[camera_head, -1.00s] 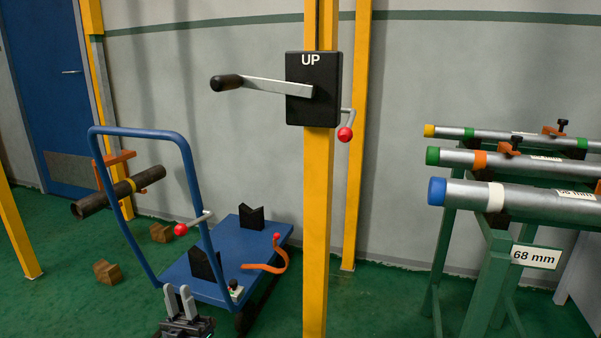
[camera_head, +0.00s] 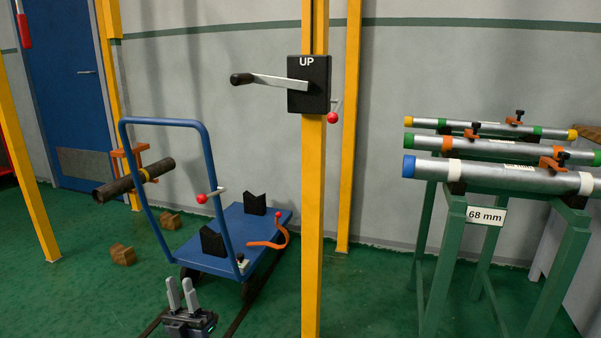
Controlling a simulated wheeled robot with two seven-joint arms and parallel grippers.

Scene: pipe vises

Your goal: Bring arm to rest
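A yellow post (camera_head: 313,220) carries a black crank box (camera_head: 309,84) marked UP. At right, a green rack (camera_head: 452,250) holds silver pipes (camera_head: 490,172). A dark pipe (camera_head: 118,187) is at left. Wooden blocks (camera_head: 122,254) lie on the green floor.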

